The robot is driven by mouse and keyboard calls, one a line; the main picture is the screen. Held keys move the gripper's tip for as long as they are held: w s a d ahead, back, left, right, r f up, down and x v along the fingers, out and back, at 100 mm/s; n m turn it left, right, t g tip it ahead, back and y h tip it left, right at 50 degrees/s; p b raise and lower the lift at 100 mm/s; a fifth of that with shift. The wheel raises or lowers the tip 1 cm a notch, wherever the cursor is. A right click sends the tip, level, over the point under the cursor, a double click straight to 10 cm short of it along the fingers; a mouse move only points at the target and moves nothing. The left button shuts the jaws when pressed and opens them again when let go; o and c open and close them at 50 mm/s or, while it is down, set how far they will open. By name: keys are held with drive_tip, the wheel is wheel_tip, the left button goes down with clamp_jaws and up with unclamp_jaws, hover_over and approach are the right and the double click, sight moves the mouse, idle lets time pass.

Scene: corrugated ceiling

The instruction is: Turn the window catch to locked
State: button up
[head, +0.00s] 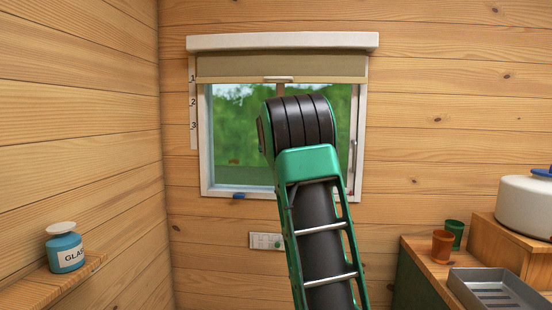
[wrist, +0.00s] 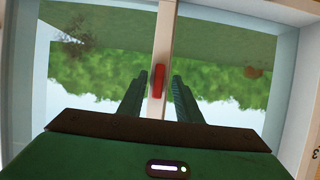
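The window (head: 204,150) is in the back wall, and its middle is hidden in the head view by my arm. In the wrist view, which looks upside down, a red catch (wrist: 158,80) lies nearly lengthwise on the pale window bar (wrist: 165,40). My gripper (wrist: 158,85) is open, its two green fingers apart on either side of the bar and pointing toward the catch. I cannot tell how far the fingertips are from the catch. My gripper is hidden in the head view.
A beige blind (head: 230,68) covers the window's top. A small panel (head: 266,241) is on the wall below. A glass-cleaner jar (head: 66,252) stands on the left shelf. Orange (head: 442,246) and green (head: 455,232) cups and a grey tray (head: 490,290) are at right.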

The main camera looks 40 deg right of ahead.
drive_tip(key=v, duration=1)
drive_tip(key=shift+s+a, duration=0.2)
drive_tip(key=shift+a, duration=0.05)
drive_tip(key=shift+r, duration=0.1)
drive_tip(key=s+a+f+n+g+y, duration=0.1)
drive_tip(key=s+a+f+g+y, duration=0.2)
drive_tip(key=s+a+f, duration=0.7)
drive_tip(key=s+a+f+n+g+y, duration=0.1)
drive_tip(key=s+a+f+g+y, duration=0.2)
drive_tip(key=s+a+f, duration=0.7)
drive_tip(key=s+a+f+n+g+y, duration=0.1)
drive_tip(key=s+a+f+g+y, duration=0.2)
drive_tip(key=s+a+f, duration=0.7)
drive_tip(key=s+f+y, duration=0.1)
drive_tip(key=s+f, duration=0.1)
drive_tip(key=s, duration=0.9)
drive_tip(key=shift+s+f+n, duration=0.15)
drive_tip(key=shift+s+n, duration=0.15)
drive_tip(key=shift+s, duration=0.05)
drive_tip(key=shift+d, duration=0.1)
drive_tip(key=shift+w+f, duration=0.25)
drive_tip(key=shift+w, duration=0.4)
